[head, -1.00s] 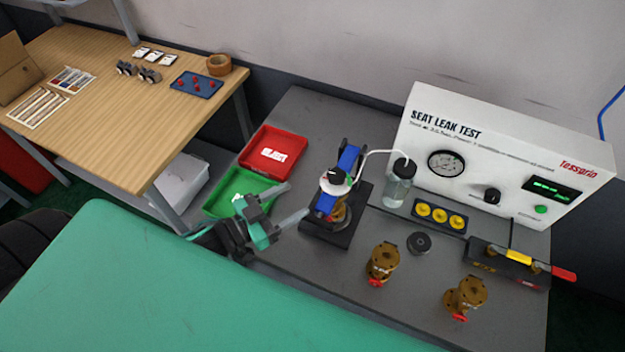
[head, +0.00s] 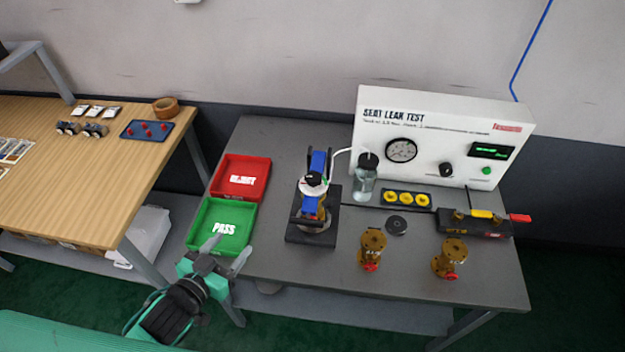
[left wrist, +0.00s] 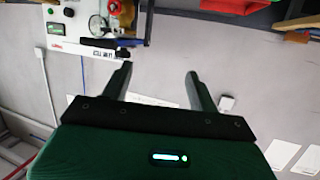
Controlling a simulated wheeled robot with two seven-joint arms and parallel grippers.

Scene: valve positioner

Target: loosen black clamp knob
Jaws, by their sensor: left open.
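The black clamp knob (head: 314,178) sits on top of a white disc on the blue clamp fixture (head: 310,208). The fixture stands upright on a black base plate on the grey table. A brass valve body shows partly behind the blue part. My left gripper (head: 226,252) is open and empty. It is at the table's front left edge, over the front of the green tray, to the left of and nearer than the fixture, and apart from the knob. In the left wrist view, the open fingers (left wrist: 158,85) have nothing between them. My right gripper is not in view.
A green PASS tray (head: 221,227) and a red tray (head: 241,178) lie left of the fixture. A clear bottle (head: 365,180) with a white tube stands close right. Behind is the white seat leak tester (head: 430,140). Two brass valves (head: 372,247) (head: 450,258) stand at front right.

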